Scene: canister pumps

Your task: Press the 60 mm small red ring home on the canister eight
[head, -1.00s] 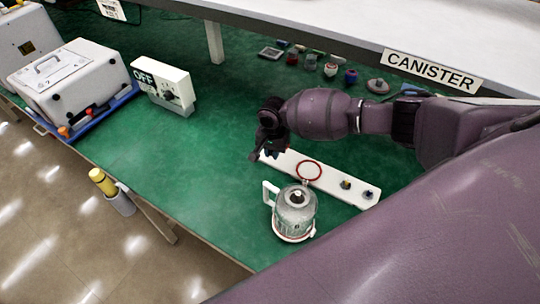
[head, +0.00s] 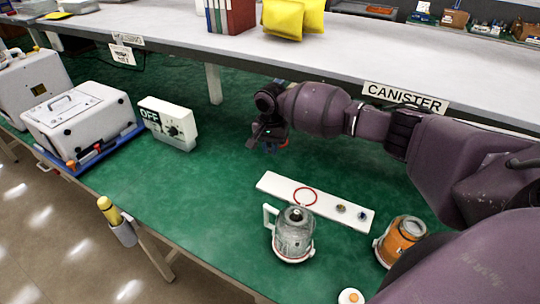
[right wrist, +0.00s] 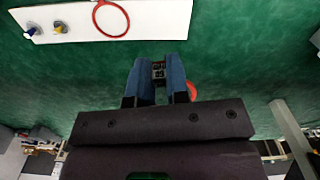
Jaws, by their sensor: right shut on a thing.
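My right gripper (head: 268,142) is over the green mat, beyond the left end of a white board (head: 272,183). In the right wrist view its blue fingers (right wrist: 159,72) are shut on a small red ring (right wrist: 192,91), mostly hidden by the right finger. A larger red ring (head: 305,196) lies on the board and also shows in the right wrist view (right wrist: 111,19). A grey canister (head: 293,238) with a white handle stands in front of the board. An orange canister (head: 401,241) stands to the right. I cannot read which canister is eight. My left gripper is out of view.
Two small knobs (head: 341,208) are on the board's right part. A white OFF box (head: 167,124) and a white case (head: 80,120) stand at the left. A raised shelf (head: 170,22) runs along the back. The green mat (head: 190,190) is clear at centre left.

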